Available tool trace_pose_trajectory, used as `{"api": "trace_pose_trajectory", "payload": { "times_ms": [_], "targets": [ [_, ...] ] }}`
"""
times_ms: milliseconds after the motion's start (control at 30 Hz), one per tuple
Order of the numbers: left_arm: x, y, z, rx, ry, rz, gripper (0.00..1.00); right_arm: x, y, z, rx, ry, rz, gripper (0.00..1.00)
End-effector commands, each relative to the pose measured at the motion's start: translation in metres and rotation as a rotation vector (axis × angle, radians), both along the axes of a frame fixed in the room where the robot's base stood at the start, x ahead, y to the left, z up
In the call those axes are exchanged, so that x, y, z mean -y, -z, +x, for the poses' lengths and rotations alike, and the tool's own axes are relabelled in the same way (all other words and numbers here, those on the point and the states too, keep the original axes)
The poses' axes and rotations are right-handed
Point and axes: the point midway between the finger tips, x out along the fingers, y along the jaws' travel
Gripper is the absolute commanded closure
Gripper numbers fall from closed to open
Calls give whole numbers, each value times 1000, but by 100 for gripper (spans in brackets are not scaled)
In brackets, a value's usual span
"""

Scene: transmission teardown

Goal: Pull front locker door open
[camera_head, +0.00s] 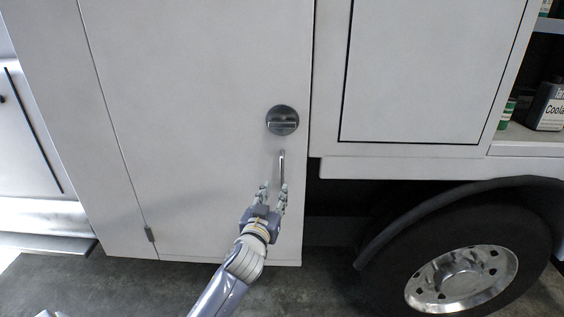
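The front locker door (190,90) is a tall light-grey panel on the truck's side. It looks closed, with a seam on its left and a hinge (150,234) low on that seam. A round metal latch (282,120) sits near its right edge. Below the latch is a slim vertical metal handle (282,162). My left gripper (274,187) is open, its two fingers apart and pointing up at the lower end of the handle. The right finger overlaps the handle's lower end in the view; I cannot tell whether they touch. My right gripper is not in view.
A wheel (465,277) under a dark fender stands at the lower right. A second closed panel (430,70) is right of the door. Bottles, one a dark coolant jug (548,107), stand on a shelf at the far right. Dark floor (130,285) lies clear below the door.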

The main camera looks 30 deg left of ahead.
Motion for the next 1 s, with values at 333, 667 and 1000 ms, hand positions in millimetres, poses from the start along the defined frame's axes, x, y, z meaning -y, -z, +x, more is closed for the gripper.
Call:
{"api": "trace_pose_trajectory", "payload": {
  "times_ms": [333,667,1000],
  "targets": [
    [-11,-25,21,39,-10,2,69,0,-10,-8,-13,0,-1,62],
    [-27,-25,66,38,-8,0,69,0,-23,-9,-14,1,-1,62],
    [-38,-23,95,38,-9,1,69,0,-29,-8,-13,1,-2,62]
  ]
}}
